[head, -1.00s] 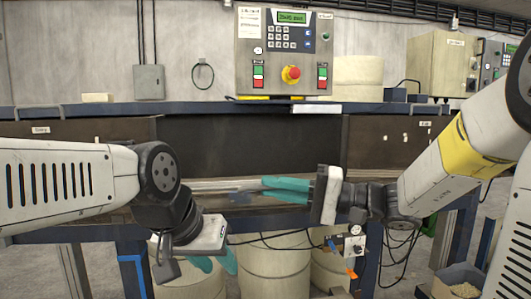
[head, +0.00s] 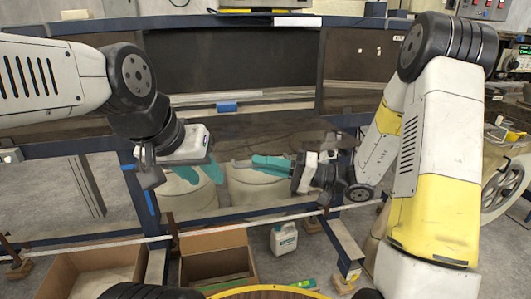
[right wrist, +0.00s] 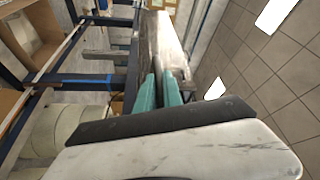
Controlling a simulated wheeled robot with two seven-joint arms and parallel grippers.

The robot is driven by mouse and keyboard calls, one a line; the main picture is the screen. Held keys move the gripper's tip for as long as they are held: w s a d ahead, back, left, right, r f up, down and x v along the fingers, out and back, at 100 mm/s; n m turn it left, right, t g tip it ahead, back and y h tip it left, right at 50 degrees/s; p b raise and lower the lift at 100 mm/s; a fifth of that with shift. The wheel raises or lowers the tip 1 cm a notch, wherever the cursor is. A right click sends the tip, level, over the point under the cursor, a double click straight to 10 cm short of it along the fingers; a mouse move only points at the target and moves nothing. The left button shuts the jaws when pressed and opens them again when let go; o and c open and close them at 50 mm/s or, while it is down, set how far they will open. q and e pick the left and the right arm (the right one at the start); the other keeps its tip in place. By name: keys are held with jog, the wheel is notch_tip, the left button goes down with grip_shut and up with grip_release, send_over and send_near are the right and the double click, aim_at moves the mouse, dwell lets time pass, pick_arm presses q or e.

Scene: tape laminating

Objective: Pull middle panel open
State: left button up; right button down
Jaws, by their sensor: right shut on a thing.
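The dark middle panel (head: 230,65) stands upright between two side panels in the head view. Below its pale lower strip (head: 245,96), a brownish, slightly shiny panel surface (head: 285,128) juts out toward me. My right gripper (head: 250,162) has its teal fingers closed at the near edge of this jutting surface. In the right wrist view the teal fingers (right wrist: 158,92) are shut on a grey metallic panel edge (right wrist: 163,40). My left gripper (head: 199,172) hangs left of it, teal fingers spread, empty and pointing down.
A blue frame rail (head: 80,147) runs across below the panels. Open cardboard boxes (head: 218,242) stand on the floor, with a white jug (head: 284,238) beside them. Pale barrels (head: 255,187) stand behind the frame. A wheel (head: 505,185) is at the right.

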jog(key=shift+f, duration=0.1)
jog(key=c, duration=1.5)
grip_release()
jog(key=d, duration=0.5)
jog(key=d+f, duration=0.1)
jog(key=d, duration=0.1)
jog(key=shift+s+d, duration=0.35)
jog(key=shift+d+f, duration=0.1)
jog(key=shift+w+d+f, duration=0.1)
jog(key=shift+d+f, duration=0.35)
jog(key=shift+d, duration=0.95)
jog(key=shift+d+f, duration=0.5)
jog(key=shift+d, duration=0.9)
jog(key=shift+w+d+f, duration=0.1)
jog(key=shift+d+f, duration=0.35)
jog(key=shift+d, duration=0.95)
